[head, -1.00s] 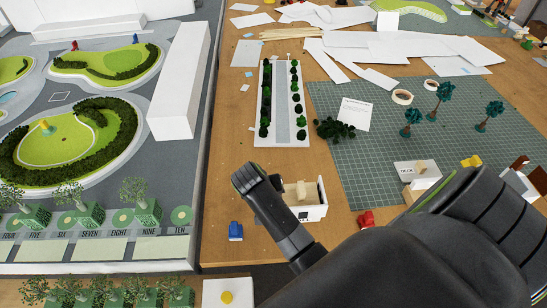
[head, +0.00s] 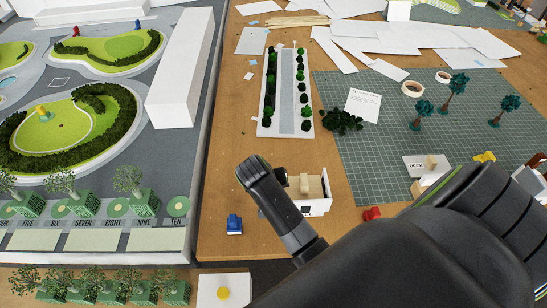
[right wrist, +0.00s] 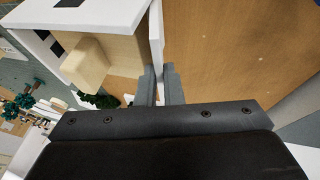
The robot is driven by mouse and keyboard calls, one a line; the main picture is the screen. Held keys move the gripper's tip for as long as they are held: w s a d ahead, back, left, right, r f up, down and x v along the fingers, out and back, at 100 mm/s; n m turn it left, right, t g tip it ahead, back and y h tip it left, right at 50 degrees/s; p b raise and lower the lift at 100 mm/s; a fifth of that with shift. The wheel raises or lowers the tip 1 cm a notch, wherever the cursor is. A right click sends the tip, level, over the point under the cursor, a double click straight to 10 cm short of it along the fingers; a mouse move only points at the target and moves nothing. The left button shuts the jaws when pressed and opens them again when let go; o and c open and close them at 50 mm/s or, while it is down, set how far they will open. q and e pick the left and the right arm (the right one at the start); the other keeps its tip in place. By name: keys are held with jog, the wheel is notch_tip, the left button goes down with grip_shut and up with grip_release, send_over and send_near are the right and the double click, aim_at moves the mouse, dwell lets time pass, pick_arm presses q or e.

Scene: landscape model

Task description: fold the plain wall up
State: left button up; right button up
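The small white model house (head: 316,207) stands on the wooden table, with a pale wood block (head: 308,186) inside. In the right wrist view, the house wall with dark square openings (right wrist: 88,14) is at the upper left, beside the wood block (right wrist: 85,63). The plain wall (right wrist: 156,35) is a thin white panel seen nearly edge-on; I cannot tell its exact tilt. My right gripper (right wrist: 160,82) has its grey fingers close together on either side of this panel's edge. In the head view my right wrist hides its fingertips. My left gripper is out of view.
A blue toy piece (head: 234,224) lies left of the house and a red one (head: 372,213) right of it. A tree-lined road strip (head: 287,92) lies behind. A green cutting mat (head: 380,150) is to the right. The large park model (head: 115,225) fills the left.

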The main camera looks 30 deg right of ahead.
grip_shut()
jog(key=shift+s+d+r+p, duration=0.1)
jog(key=shift+d+r+p, duration=0.1)
jog(key=shift+p, duration=0.2)
jog(key=y+p, duration=0.1)
jog(key=d+t+p, duration=0.1)
jog(key=p, duration=0.1)
jog(key=shift+s+r+y, duration=0.2)
jog(key=shift+s+y, duration=0.15)
jog(key=shift+y, duration=0.05)
jog(key=shift+s+d+f+m+y+p, duration=0.15)
jog(key=shift+d+m+y+p, duration=0.2)
jog(key=shift+p, duration=0.3)
jog(key=shift+a+f+t, duration=0.1)
jog(key=shift+f+t, duration=0.05)
jog(key=shift+t, duration=0.15)
jog(key=o, duration=0.6)
grip_release()
